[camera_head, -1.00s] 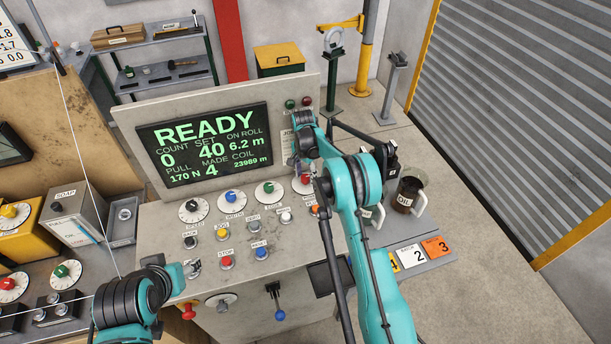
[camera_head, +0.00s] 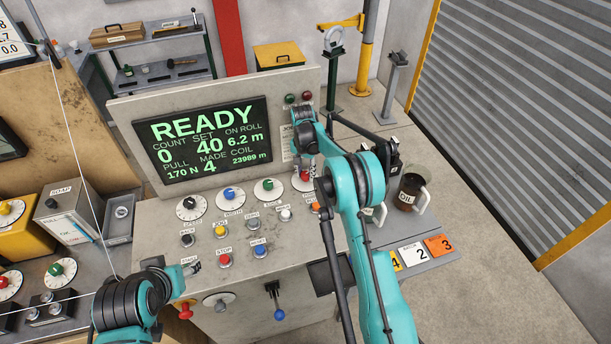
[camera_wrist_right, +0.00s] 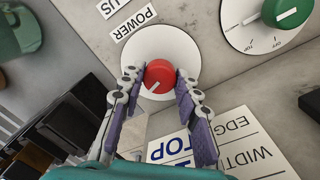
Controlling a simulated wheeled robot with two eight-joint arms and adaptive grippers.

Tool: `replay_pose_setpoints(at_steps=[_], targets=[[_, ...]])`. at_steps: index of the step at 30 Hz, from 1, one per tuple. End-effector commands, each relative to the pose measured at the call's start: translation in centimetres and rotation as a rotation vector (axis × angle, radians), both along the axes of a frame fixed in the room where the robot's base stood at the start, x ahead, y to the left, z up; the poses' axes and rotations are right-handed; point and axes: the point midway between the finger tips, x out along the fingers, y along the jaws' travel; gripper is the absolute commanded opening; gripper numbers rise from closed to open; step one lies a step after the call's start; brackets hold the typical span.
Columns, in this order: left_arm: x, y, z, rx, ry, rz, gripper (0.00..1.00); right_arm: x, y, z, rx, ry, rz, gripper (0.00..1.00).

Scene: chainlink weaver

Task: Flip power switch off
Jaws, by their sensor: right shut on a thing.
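The power switch is a red knob (camera_wrist_right: 159,77) with a white pointer line, on a round white dial (camera_wrist_right: 183,55) beside a POWER label (camera_wrist_right: 136,24). In the head view the red knob (camera_head: 304,176) shows at the right end of the dial row, partly covered by my right arm. My right gripper (camera_wrist_right: 158,84) is shut on the knob, one pad on each side. My left gripper (camera_head: 190,268) hangs in front of the console's lower left; its fingers are too small to read.
The console screen (camera_head: 204,139) reads READY. A green-knobbed dial (camera_wrist_right: 284,10) sits close to the power dial. Several push buttons line the panel below. An oil jug (camera_head: 408,192) and numbered plates (camera_head: 412,254) are at the right.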

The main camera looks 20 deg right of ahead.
Motion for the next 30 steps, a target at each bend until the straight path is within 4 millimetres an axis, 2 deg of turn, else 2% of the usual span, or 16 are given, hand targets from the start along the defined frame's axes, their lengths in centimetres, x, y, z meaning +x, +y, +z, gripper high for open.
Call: replay_pose_setpoints(at_steps=[1, 12, 30], targets=[[0.0, 0.0, -0.7, 0.0, 0.0, 0.0, 0.54, 0.0, 0.0, -0.3, -0.001, -0.001, 0.043, 0.03], [0.0, 0.0, -2.8, 0.0, 0.0, 0.0, 0.54, 0.0, 0.0, -0.2, 0.0, 0.0, 0.395, 0.03], [0.0, 0.0, -4.9, 0.0, 0.0, 0.0, 0.54, -0.1, 0.0, -0.1, 0.001, -0.001, 0.952, 0.03]])
